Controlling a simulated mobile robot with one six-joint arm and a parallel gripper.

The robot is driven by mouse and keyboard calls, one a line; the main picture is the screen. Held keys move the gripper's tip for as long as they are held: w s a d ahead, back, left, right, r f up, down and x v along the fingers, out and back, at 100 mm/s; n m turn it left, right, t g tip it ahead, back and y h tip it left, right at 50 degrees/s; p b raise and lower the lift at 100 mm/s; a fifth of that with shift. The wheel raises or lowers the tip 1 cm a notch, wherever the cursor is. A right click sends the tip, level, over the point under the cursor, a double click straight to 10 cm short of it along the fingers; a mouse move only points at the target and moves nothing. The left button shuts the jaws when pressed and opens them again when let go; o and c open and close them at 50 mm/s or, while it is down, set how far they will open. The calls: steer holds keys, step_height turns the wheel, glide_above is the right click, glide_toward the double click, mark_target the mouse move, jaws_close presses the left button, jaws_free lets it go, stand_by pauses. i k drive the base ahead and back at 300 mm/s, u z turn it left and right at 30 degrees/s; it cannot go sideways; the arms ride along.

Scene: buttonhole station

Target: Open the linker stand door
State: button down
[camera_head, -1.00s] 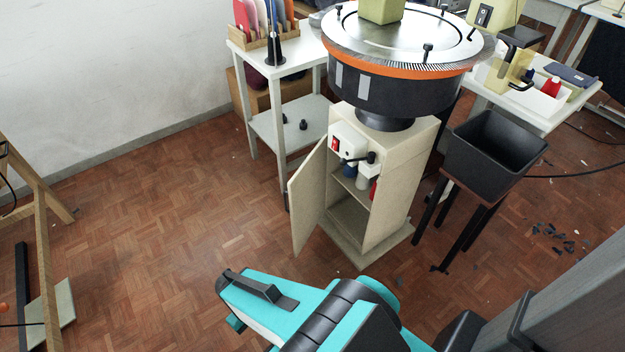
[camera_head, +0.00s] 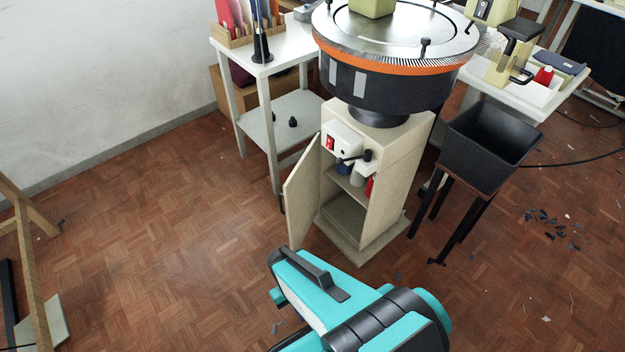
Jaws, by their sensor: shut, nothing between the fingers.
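The linker stand (camera_head: 388,185) is a beige cabinet under a large round black dial with an orange rim (camera_head: 395,66). Its door (camera_head: 304,190) stands wide open, swung out to the left on the left edge of the opening. The inside with its shelf (camera_head: 348,186) is exposed. My teal and black arm reaches up from the bottom edge, in front of the stand and below the door. In the picture its end lies close under the door's lower corner; I cannot tell the true gap. No gripper fingers can be made out.
A white side table (camera_head: 285,57) with a rack stands left of the stand. A black bin on legs (camera_head: 490,140) stands close on the right, with dark scraps (camera_head: 550,222) on the floor beyond. A wooden frame (camera_head: 25,245) is far left. The parquet between is clear.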

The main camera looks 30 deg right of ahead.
mark_target(302, 189)
steer(key=z, duration=0.2)
steer(key=k, duration=1.05)
steer(key=u, duration=1.15)
steer(key=i, duration=1.05)
steer(key=z, duration=0.1)
